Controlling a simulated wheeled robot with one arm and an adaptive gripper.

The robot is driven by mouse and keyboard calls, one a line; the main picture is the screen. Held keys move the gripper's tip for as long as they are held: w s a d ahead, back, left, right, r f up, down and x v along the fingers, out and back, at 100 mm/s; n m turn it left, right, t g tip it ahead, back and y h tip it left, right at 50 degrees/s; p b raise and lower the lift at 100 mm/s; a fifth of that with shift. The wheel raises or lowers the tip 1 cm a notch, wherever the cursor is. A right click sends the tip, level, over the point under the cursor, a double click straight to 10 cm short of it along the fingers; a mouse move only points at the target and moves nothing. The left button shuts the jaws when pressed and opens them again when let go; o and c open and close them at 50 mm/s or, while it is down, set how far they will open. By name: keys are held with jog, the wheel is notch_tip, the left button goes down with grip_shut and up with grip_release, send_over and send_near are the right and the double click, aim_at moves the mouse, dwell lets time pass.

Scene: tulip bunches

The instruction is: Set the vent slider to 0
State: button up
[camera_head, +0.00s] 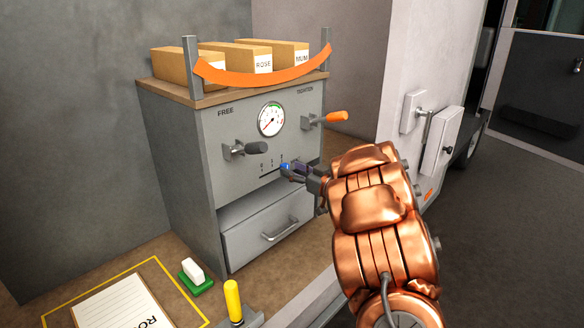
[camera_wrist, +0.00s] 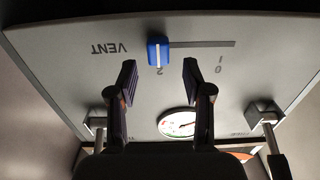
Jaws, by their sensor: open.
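The vent slider is a blue knob with a white line (camera_wrist: 158,51) in a dark straight slot on the grey cabinet front. In the wrist view the panel is upside down; the knob stands at the 2 mark, at the slot's left end. The slot runs right, past the 0 and 1 numerals. The blue knob also shows in the head view (camera_head: 285,166), at the right end of the scale. My gripper (camera_wrist: 160,78) is open, its two dark fingers apart, with the knob just beyond and between the tips. In the head view my gripper (camera_head: 297,171) partly covers the slot.
A drawer (camera_head: 268,234) with a bar handle is below. A yellow-handled lever (camera_head: 233,302) stands at the front.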

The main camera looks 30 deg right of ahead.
jog(key=shift+x, duration=1.05)
jog(key=shift+d, duration=0.1)
grip_shut()
